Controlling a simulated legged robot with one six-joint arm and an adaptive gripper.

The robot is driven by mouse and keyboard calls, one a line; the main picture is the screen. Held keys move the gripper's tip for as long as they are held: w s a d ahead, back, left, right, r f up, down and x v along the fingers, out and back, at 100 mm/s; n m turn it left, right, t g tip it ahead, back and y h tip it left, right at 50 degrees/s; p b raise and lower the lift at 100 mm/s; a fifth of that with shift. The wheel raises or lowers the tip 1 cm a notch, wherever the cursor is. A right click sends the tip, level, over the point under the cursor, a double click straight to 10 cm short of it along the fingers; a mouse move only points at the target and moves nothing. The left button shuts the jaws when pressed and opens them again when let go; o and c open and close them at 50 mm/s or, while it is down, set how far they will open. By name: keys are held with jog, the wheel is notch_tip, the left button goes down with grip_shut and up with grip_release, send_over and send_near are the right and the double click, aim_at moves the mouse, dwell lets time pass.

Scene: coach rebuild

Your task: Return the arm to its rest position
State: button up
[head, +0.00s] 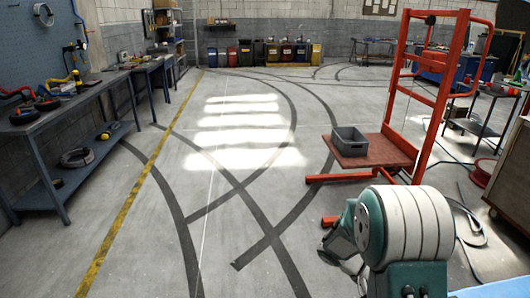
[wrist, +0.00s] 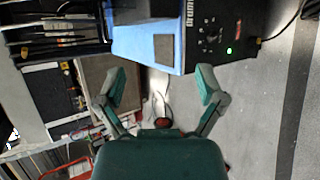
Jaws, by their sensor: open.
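My gripper (wrist: 160,88) is open in the wrist view. Its two green-padded fingers stand wide apart, with nothing between them. In the head view, part of my own arm (head: 405,225), white and green, shows at the lower right. The arm hides what lies behind it, and the fingertips cannot be made out clearly there.
A red lifting frame (head: 435,95) with a grey bin (head: 350,140) on its platform stands just beyond my arm. Blue workbenches (head: 60,115) line the left wall. The middle floor is clear.

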jog(key=s+a+r+t+y, duration=0.5)
jog(key=s+a+r, duration=0.2)
jog(key=r, duration=0.3)
jog(key=s+a+r+n+t+y, duration=0.1)
jog(key=s+a+r+t+y, duration=0.4)
jog(key=s+a+r, duration=0.3)
notch_tip(320, 180, up, 2)
jog(key=shift+s+a+r+y, duration=0.15)
jog(key=shift+s+a+y, duration=0.2)
jog(key=shift+a, duration=0.6)
